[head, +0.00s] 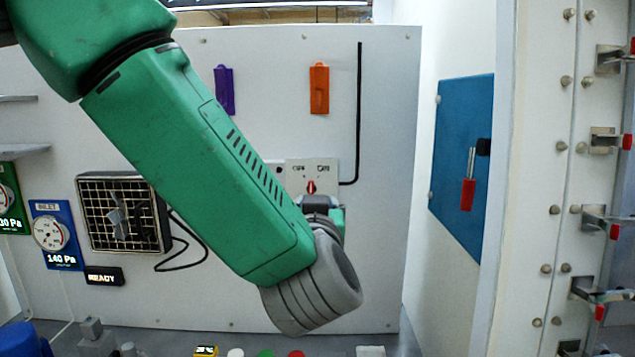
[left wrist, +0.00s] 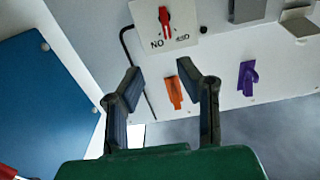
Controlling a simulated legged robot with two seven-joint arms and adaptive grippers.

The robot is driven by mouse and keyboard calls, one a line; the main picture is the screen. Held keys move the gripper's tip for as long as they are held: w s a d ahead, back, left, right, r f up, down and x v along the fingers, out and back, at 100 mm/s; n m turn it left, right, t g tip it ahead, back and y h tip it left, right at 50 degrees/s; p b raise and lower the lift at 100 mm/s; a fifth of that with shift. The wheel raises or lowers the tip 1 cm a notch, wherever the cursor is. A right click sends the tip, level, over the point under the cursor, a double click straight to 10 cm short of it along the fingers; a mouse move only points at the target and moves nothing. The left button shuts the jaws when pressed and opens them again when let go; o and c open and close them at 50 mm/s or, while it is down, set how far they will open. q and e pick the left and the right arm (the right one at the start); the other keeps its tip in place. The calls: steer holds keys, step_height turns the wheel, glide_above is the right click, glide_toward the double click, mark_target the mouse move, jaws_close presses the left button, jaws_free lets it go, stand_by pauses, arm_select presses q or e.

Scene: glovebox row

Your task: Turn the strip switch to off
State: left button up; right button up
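The strip switch is a red knob (head: 311,187) on a pale plate (head: 330,181) on the back wall, with "OFF" at its left and "ON" at its right in the head view. The knob stands roughly upright between the labels. The left wrist view shows the knob (left wrist: 165,20) upside down at the top. My left gripper (left wrist: 160,74) is open and empty; its two dark fingers are apart, and the knob lies beyond their tips. In the head view my forearm and wrist largely hide this gripper, just below the plate. My right gripper is not in view.
An orange holder (head: 319,88) and a purple holder (head: 224,90) hang above the switch. A caged fan (head: 122,215) and gauges are left. A blue panel (head: 462,165) with a red-handled lever (head: 468,192) is right. Small items line the bottom edge.

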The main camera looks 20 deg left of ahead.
mark_target(313, 185)
arm_select(q)
steer(key=p+x, duration=0.1)
steer(key=x, duration=0.3)
steer(key=a+p+x, duration=0.1)
steer(key=x, duration=0.3)
steer(key=a+x, duration=0.1)
steer(key=x, duration=0.2)
steer(key=shift+w+a+f+p, duration=0.1)
steer(key=shift+f+p, duration=0.05)
steer(key=shift+p, duration=0.25)
steer(key=shift+w, duration=0.45)
steer(key=shift+w+d, duration=0.2)
steer(key=shift+d, duration=0.4)
steer(key=shift+a, duration=0.2)
jaws_close()
steer(key=shift+a, duration=0.35)
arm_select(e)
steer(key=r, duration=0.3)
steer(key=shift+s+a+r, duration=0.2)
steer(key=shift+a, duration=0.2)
